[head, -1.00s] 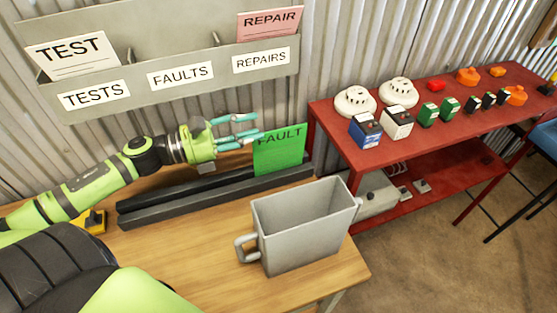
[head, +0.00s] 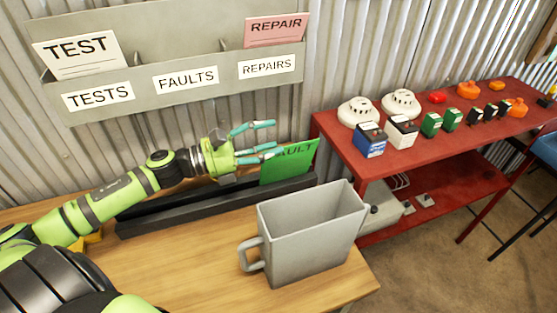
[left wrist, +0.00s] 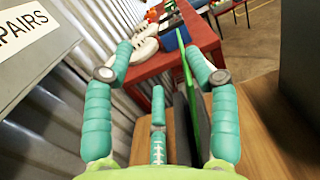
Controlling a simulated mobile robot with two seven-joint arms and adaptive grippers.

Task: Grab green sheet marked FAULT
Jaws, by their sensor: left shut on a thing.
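The green sheet marked FAULT (head: 290,165) stands upright in a slot of the dark holder (head: 150,218) on the wooden bench. My left gripper (head: 274,138) is at its upper left corner, and a finger covers the first letter. In the left wrist view the green sheet (left wrist: 188,72) shows edge-on, against the inner side of the right finger of my left gripper (left wrist: 163,48). The gripper is shut on the sheet, though the opposite finger looks well apart from it there. My right gripper is out of view.
A grey handled container (head: 310,235) stands on the bench in front of the holder. A grey wall rack (head: 190,50) holds a TEST sheet (head: 80,55) and a pink REPAIR sheet (head: 275,30). A red table (head: 440,150) with detectors and small boxes is at the right.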

